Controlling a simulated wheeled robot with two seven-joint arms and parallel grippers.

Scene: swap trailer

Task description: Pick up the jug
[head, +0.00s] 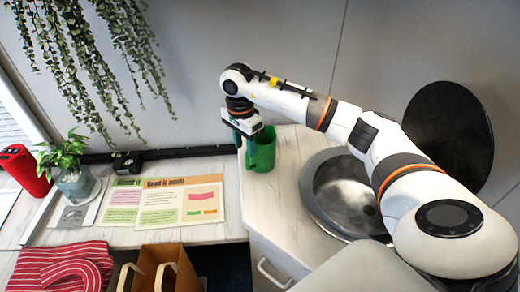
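A green jug (263,152) stands upright on the light wooden counter, to the left of the round sink. My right gripper (241,138) points down at the jug's upper left side, where its handle seems to be. The gripper body covers part of the jug's rim. The fingertips are small and partly hidden, so I cannot tell whether they are open, shut or touching the jug. My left gripper is not in view.
A round metal sink (345,192) lies right of the jug, with a black round lid (448,135) upright behind it. Printed sheets (165,202), a potted plant (72,180) and a red cylinder (25,170) are left. A paper bag (165,268) and striped red cloth (62,267) are in front.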

